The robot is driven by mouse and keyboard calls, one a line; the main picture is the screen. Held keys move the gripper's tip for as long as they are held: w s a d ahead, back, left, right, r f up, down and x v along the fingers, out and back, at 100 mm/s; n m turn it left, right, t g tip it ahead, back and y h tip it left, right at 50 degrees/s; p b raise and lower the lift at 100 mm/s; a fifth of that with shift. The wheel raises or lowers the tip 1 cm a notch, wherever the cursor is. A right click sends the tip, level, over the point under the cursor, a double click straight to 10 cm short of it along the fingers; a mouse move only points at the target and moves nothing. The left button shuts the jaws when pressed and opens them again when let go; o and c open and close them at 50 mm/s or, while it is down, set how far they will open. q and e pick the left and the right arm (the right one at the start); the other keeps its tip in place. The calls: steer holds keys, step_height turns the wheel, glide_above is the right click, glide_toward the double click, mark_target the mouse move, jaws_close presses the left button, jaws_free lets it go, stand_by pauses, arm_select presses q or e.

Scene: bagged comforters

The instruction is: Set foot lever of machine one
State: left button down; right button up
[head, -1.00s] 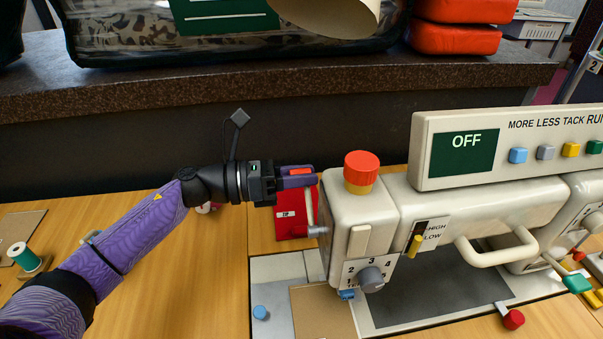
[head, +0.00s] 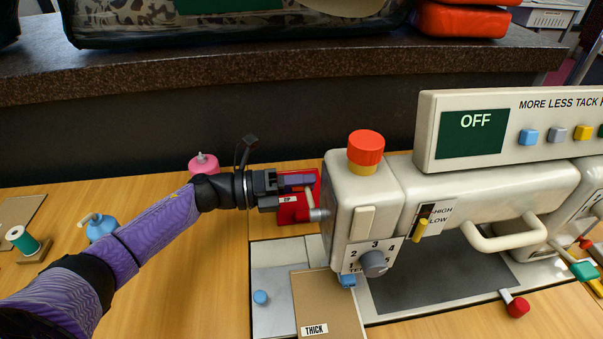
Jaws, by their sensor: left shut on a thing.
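The cream sewing machine (head: 365,205) stands right of centre, with a red knob (head: 366,148) on top and a numbered dial (head: 374,263) on its front. Its control box (head: 430,150) reads OFF. On the machine's left side is the foot lever, with a grey pivot (head: 318,214), in front of a red plate (head: 295,212) with a small white label. My left gripper (head: 308,190) is shut on the lever beside the machine head; its fingers partly hide the lever and plate. My right gripper is out of view.
A board marked THICK (head: 318,300) lies before the machine. A pink bottle (head: 203,163), a blue bottle (head: 100,228) and a green spool (head: 22,240) stand on the wooden table at left. A dark raised counter (head: 270,80) with bagged bedding runs behind.

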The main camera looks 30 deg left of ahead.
arm_select(q)
steer(key=shift+s+d+f+n, duration=0.1)
steer(key=shift+s+f+n, duration=0.05)
steer(key=shift+f+n, duration=0.45)
steer(key=shift+f, duration=0.1)
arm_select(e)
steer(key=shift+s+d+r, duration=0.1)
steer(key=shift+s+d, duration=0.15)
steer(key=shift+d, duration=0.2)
arm_select(q)
steer(key=shift+f+n, duration=0.1)
steer(key=shift+n, duration=0.2)
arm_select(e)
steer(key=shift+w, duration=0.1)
arm_select(q)
steer(key=shift+s, duration=0.1)
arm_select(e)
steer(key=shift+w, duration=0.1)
arm_select(q)
steer(key=shift+c, duration=2.1)
jaws_free()
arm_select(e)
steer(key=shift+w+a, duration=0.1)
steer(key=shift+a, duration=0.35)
